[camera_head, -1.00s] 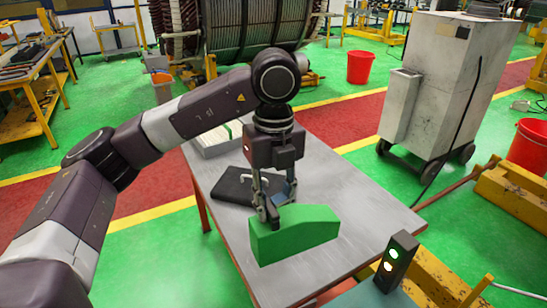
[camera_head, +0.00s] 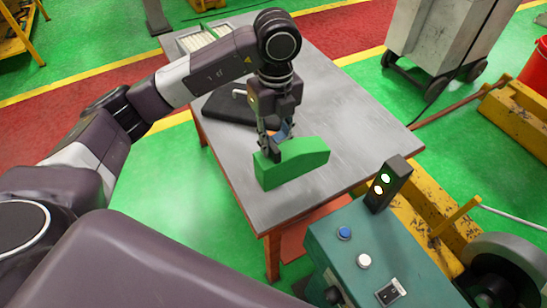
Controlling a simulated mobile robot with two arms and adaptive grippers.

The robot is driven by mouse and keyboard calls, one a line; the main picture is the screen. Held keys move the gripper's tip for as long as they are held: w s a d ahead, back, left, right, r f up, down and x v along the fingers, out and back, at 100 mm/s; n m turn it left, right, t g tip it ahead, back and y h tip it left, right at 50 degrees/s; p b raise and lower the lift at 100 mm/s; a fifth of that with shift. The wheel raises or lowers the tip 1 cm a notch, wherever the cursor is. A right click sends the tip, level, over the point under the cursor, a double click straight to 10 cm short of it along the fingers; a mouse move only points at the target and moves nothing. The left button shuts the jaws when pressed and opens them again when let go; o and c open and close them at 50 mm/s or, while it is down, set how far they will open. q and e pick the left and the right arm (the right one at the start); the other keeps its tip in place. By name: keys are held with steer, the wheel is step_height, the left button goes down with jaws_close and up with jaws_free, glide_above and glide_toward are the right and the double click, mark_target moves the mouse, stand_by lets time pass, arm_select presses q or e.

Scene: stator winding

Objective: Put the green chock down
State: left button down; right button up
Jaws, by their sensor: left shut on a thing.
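The green chock (camera_head: 293,165) is a wedge-shaped block at the front part of the grey table (camera_head: 350,110), with its sloped end to the right. My left gripper (camera_head: 272,147) is above its left end, pointing down, with its fingers shut on the chock. The chock looks to be at the table top; I cannot tell whether its underside touches it. The fingertips partly hide the chock's upper left end. My right gripper is not in view.
A black object (camera_head: 228,104) with a light handle lies behind the chock, and a pale tray (camera_head: 196,38) stands at the table's back left. A teal control box (camera_head: 365,245) with a signal light (camera_head: 388,183) stands at the front right. The table's right side is clear.

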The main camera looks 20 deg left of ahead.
arm_select(q)
step_height(320, 180, down, 3)
steer(key=shift+f+p, duration=0.15)
steer(key=shift+p, duration=0.25)
step_height(320, 180, down, 4)
steer(key=shift+r+p, duration=0.1)
steer(key=shift+p, duration=0.5)
steer(key=shift+f, duration=0.4)
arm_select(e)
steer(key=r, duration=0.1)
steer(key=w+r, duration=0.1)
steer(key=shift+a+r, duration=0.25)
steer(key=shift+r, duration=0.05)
arm_select(q)
steer(key=c, duration=2.1)
jaws_free()
steer(key=shift+f, duration=0.15)
steer(key=o, duration=0.6)
steer(key=shift+o, duration=0.2)
